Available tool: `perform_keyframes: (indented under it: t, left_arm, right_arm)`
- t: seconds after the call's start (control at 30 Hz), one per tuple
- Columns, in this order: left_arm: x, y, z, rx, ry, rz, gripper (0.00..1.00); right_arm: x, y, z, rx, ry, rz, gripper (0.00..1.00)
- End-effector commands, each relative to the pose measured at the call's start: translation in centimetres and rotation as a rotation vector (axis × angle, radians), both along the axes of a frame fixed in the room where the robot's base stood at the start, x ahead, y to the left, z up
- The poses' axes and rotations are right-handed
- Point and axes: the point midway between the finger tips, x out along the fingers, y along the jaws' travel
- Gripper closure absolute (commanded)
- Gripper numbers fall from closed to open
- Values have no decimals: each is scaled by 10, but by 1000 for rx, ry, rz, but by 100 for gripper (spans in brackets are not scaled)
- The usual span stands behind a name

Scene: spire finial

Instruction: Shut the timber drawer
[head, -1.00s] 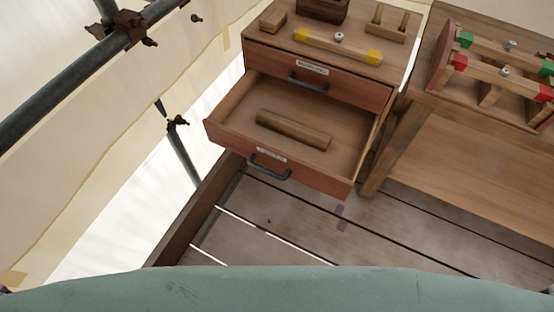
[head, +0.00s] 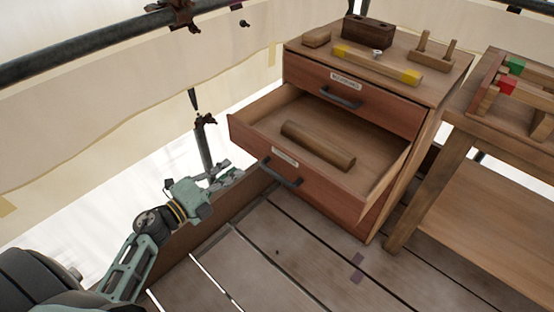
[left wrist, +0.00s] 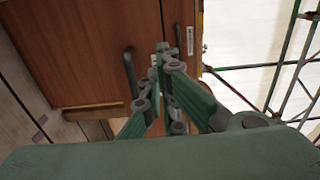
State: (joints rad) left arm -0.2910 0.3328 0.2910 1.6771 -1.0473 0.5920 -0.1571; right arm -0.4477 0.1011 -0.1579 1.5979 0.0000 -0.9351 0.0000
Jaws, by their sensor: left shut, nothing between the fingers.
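The timber drawer (head: 268,165) is the lower, reddish-brown drawer of the cabinet. It stands pulled out, with a round wooden billet (head: 318,146) lying inside. Its dark bar handle (head: 281,174) and a pale label are on the front. My left gripper (head: 232,176) is shut and empty, to the left of the drawer front, with a gap to the handle in the head view. In the left wrist view the shut fingers (left wrist: 160,62) show in front of a reddish-brown front with a dark handle (left wrist: 130,72). My right gripper is not in view.
The upper drawer (head: 352,98) is shut. The cabinet top (head: 440,75) holds a yellow-ended bar, a dark box and wooden blocks. A workbench (head: 465,128) stands at the right. A low board (head: 205,235) edges the plank floor at the left, near scaffold poles.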

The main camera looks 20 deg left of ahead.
Motion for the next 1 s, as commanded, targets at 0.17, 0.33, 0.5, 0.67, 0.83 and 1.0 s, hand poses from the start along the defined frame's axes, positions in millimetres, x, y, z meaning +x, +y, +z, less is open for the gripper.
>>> perform_keyframes:
  t: [0.17,0.33,0.5,0.67,0.83,1.0]
  left_arm:
    - [20,-8,4,2,-6,-3,100]
    - [54,-19,4,1,-7,-2,100]
    - [88,-32,2,-2,-5,0,100]
    - [113,-41,2,-1,-4,0,100]
    - [127,-46,1,0,-1,0,100]
    - [131,-47,2,0,-1,0,100]
  right_arm:
    - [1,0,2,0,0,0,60]
    - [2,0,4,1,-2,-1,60]
    - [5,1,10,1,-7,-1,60]
    - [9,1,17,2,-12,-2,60]
    - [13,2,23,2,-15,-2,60]
    - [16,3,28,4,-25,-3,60]
